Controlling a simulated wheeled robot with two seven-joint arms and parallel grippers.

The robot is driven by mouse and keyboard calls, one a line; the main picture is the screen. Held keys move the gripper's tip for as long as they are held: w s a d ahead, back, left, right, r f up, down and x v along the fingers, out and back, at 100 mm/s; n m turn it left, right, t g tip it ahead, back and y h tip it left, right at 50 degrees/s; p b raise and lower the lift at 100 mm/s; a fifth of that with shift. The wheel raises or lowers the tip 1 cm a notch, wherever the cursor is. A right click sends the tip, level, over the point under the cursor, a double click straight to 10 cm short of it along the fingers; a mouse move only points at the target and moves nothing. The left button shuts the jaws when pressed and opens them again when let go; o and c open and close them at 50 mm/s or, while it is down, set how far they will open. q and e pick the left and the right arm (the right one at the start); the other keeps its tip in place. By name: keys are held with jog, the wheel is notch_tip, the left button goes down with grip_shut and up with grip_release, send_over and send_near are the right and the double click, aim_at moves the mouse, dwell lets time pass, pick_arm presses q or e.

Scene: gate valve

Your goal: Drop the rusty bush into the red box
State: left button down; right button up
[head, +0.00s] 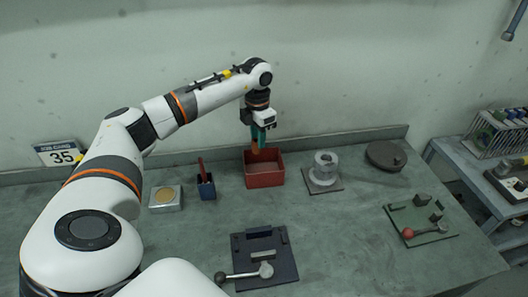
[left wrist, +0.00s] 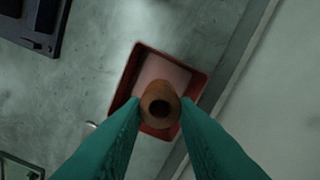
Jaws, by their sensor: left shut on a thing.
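My left gripper (head: 258,138) hangs over the red box (head: 265,181) with its green fingers pointing down. In the left wrist view the fingers (left wrist: 160,112) are shut on the rusty bush (left wrist: 160,92), a brown ring with a dark hole. The bush sits above the box opening, and the red box (left wrist: 118,98) shows around and beyond it. In the head view the bush is small between the fingertips and hard to make out. My right gripper is in neither view.
A grey flanged part (head: 325,172) and dark disc (head: 385,155) are to the right. Fixtures with levers (head: 264,262) (head: 422,220) lie nearer.

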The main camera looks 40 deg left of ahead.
pick_arm(q)
jog(key=c, duration=1.1)
grip_release()
jog(key=shift+o, duration=0.2)
notch_tip(320, 180, up, 12)
jog(key=b, duration=0.1)
jog(key=shift+b, duration=0.4)
